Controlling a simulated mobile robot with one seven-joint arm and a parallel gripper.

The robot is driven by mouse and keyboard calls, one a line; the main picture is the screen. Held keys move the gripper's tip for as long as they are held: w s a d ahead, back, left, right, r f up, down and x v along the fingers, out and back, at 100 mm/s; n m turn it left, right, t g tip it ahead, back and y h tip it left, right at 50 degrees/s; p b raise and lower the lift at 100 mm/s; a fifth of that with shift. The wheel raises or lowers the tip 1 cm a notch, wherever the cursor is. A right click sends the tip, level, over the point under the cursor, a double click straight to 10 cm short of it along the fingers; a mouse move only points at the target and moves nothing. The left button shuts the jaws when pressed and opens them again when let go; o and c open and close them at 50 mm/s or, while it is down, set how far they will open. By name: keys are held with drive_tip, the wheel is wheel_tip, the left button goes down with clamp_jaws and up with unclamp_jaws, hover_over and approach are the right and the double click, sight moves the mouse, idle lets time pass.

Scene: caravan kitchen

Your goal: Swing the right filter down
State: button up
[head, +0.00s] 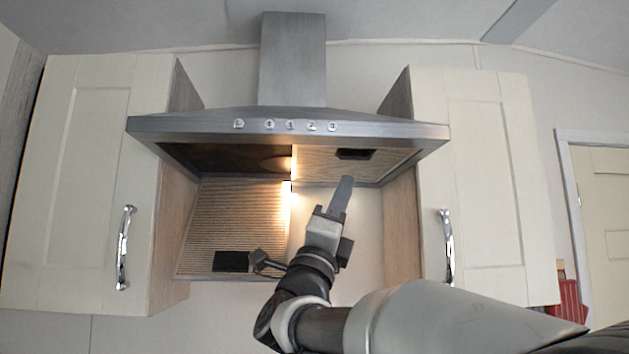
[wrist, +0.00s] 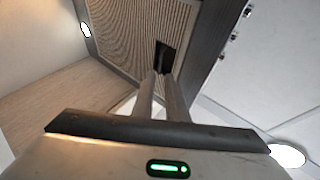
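The range hood (head: 290,122) has two ribbed filters underneath. The right filter (head: 328,163) is up, flush in the hood's underside, with a dark recessed latch (head: 355,154). The left filter (head: 235,215) hangs down, its dark latch (head: 231,262) at the lower end. My gripper (head: 345,181) points up from below the right filter, its tips just short of the latch in the head view. In the wrist view, the right filter (wrist: 130,35) and its latch (wrist: 165,57) lie straight past my fingertips (wrist: 160,76). A narrow gap shows between the fingers, and I see nothing held.
Cream cupboards flank the hood, the left one (head: 85,180) and the right one (head: 485,180), with chrome handles. The hanging left filter is close to the left of my wrist. The wall below the right filter is free apart from my arm.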

sight(357, 159)
drive_tip(key=p+x, duration=0.2)
drive_tip(key=x, duration=0.7)
drive_tip(key=shift+r+p, duration=0.1)
drive_tip(key=shift+p, duration=0.2)
clamp_jaws()
idle(0.7)
